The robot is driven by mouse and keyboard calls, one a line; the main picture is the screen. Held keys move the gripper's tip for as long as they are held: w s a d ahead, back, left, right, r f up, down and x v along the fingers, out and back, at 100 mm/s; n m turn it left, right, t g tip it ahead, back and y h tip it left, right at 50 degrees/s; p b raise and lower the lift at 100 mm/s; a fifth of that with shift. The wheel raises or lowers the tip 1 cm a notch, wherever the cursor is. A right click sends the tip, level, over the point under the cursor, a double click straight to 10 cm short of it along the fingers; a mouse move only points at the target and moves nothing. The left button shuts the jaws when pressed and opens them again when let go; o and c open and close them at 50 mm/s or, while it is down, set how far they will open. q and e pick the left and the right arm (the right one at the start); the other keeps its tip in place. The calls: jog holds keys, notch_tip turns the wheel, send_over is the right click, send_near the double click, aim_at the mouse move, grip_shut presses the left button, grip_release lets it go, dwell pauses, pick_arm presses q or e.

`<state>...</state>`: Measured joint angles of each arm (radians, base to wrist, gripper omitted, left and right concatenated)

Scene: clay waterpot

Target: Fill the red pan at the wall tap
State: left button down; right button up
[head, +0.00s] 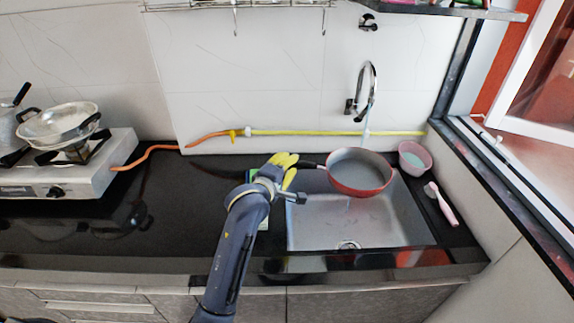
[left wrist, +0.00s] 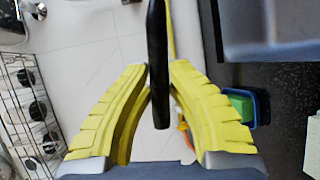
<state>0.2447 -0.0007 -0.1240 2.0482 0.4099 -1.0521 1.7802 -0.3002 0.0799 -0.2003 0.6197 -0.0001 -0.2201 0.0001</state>
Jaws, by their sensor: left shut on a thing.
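The red pan (head: 360,190) is held level over the back of the sink (head: 330,222), its grey inside facing up. The curved wall tap (head: 373,85) is above it, and a thin pale stream (head: 366,132) seems to run from the tap down to the pan. I cannot tell how much water is inside. My left gripper (head: 290,163), with yellow fingers, is shut on the pan's black handle (head: 308,165), left of the pan. In the left wrist view the handle (left wrist: 157,60) stands between the two fingers. My right gripper is in neither view.
A pink bowl (head: 414,158) and a pink-handled brush (head: 440,204) lie right of the sink. A yellow and orange hose (head: 330,133) runs along the wall. A stove (head: 70,178) with a wok (head: 58,125) stands left. A green sponge (left wrist: 240,105) sits in a blue holder.

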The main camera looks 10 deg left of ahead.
pick_arm(q)
jog(key=w, duration=1)
jog(key=shift+w+d, duration=0.4)
jog(key=shift+d, duration=0.05)
jog(key=shift+r, duration=0.1)
dwell(6.5)
